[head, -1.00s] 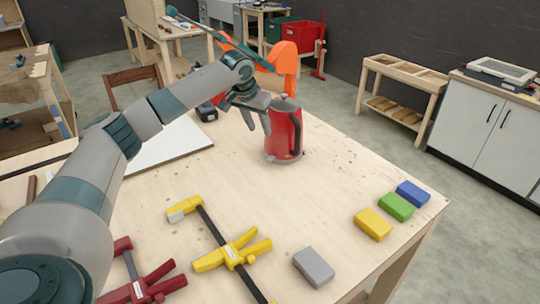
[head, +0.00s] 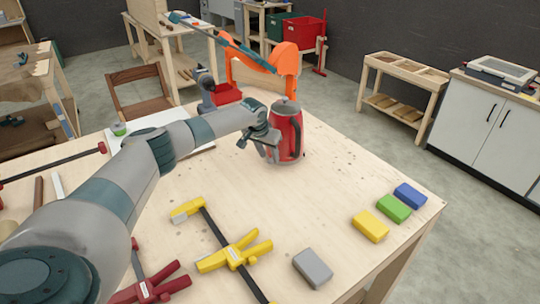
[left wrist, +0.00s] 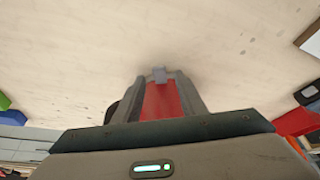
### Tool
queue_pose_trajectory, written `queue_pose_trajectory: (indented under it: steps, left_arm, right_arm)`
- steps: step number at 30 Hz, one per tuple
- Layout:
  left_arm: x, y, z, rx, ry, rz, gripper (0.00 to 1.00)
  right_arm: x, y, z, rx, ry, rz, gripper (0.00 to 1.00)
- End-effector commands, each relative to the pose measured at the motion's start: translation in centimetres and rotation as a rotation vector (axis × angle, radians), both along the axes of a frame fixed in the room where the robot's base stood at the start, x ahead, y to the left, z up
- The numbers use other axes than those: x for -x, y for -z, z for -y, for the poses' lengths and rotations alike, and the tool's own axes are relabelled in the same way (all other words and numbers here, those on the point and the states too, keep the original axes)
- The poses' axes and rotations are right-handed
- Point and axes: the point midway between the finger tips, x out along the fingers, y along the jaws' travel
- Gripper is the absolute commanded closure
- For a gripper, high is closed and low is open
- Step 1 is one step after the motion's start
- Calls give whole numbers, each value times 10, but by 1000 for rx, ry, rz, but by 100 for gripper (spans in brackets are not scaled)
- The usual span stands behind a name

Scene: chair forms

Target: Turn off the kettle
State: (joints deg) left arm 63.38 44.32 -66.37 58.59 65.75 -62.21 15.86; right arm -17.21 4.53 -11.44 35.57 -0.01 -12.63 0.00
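The red kettle (head: 289,128) stands upright on the wooden table (head: 330,200), with a grey lid and a dark handle on its right side. My left gripper (head: 270,153) is low at the kettle's left side, its fingers pointing toward the body. In the left wrist view the red kettle body (left wrist: 160,102) shows between the two spread fingers. A small grey tab (left wrist: 159,74), which looks like the kettle's switch, shows near the fingertips. I cannot tell whether the fingers touch the kettle. My right gripper is not in view.
A yellow clamp (head: 233,253), a grey block (head: 313,268) and yellow, green and blue blocks (head: 394,209) lie on the table's front part. A red clamp (head: 150,289) is at lower left. The table's middle is clear.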

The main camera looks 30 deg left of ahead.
Motion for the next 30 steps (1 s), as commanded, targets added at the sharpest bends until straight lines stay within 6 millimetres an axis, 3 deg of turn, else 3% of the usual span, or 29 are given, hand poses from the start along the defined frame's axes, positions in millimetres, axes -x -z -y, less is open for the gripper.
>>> queue_pose_trajectory:
  steps: [9,20,24,25,30]
  left_arm:
    - [-9,21,-1,0,-1,0,62]
    - [-10,23,0,0,0,1,62]
    - [-10,23,0,0,0,1,96]
    - [-10,23,-1,0,-1,0,100]
    - [-10,23,0,1,-1,-3,100]
  right_arm:
    - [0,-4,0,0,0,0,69]
    - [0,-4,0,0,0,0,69]
    - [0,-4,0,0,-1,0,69]
    - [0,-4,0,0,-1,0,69]
    - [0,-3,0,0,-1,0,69]
